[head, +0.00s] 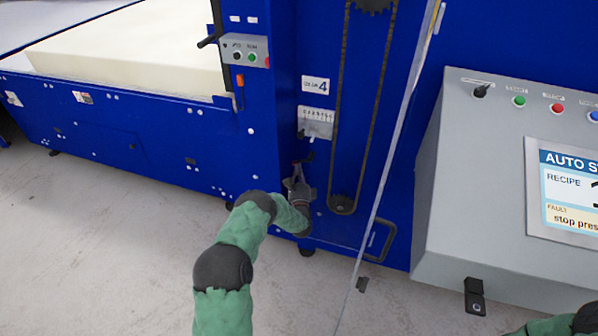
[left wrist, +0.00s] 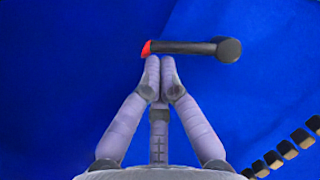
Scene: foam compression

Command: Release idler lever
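The idler lever (left wrist: 190,47) is a short black bar with a red tip at its left end and a round black hub at its right end. It lies level in the left wrist view against the blue machine panel. My right gripper is out of view.
A chain (head: 338,120) runs between sprockets right of the lever, behind a clear guard edge (head: 392,160). A scale plate (head: 316,122) sits above the lever. A grey console (head: 500,180) with a fault screen stands at right. A foam block (head: 130,55) lies at left.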

